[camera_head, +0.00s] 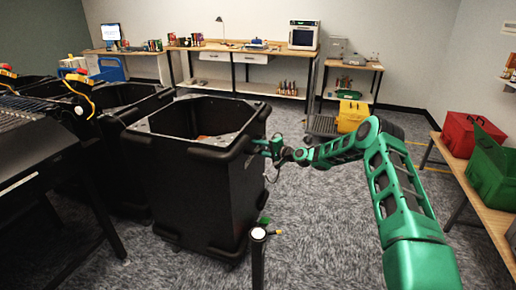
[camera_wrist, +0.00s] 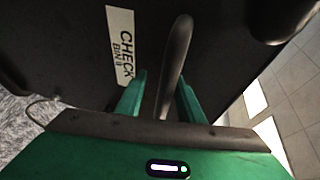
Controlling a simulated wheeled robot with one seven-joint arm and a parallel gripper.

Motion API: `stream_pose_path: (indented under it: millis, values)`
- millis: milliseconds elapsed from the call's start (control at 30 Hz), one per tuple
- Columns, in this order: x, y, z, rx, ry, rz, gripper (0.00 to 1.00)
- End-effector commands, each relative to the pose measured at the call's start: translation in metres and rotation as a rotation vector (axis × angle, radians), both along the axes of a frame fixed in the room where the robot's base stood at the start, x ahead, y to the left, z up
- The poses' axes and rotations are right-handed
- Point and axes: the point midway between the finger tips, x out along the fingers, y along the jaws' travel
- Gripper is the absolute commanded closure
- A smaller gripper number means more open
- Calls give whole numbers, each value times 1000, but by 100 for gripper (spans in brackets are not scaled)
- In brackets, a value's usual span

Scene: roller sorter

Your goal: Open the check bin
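The check bin (camera_head: 190,200) is a tall black bin on the floor, left of centre in the head view. Its top is open in the head view, and some brownish contents show inside. In the wrist view its dark wall carries a white label (camera_wrist: 121,45) reading "CHECK BIN". A dark curved handle (camera_wrist: 176,60) stands out from that wall. My gripper (camera_head: 267,147) is at the bin's upper right side. In the wrist view my gripper's green fingers (camera_wrist: 160,92) lie either side of the handle, with a gap visible on the left.
More black bins (camera_head: 118,103) stand to the left behind a dark roller table (camera_head: 30,125). A short black post (camera_head: 258,250) stands in front of the bin. A yellow bin (camera_head: 352,115) is behind my arm. Red (camera_head: 462,133) and green (camera_head: 492,170) crates sit on the right bench.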

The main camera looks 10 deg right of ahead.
Motion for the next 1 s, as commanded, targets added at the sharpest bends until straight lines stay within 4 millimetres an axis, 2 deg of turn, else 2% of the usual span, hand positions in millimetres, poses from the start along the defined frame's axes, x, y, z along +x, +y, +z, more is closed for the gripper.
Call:
stream_pose_path:
  millis: [367, 467, 800, 1000]
  values:
    - [-1, -17, 9, -1, -12, -16, 64]
    - [-10, -24, 11, -2, -12, -16, 64]
    - [-60, -59, 21, 0, -8, -14, 64]
    - [-76, -70, 24, 1, -9, -12, 64]
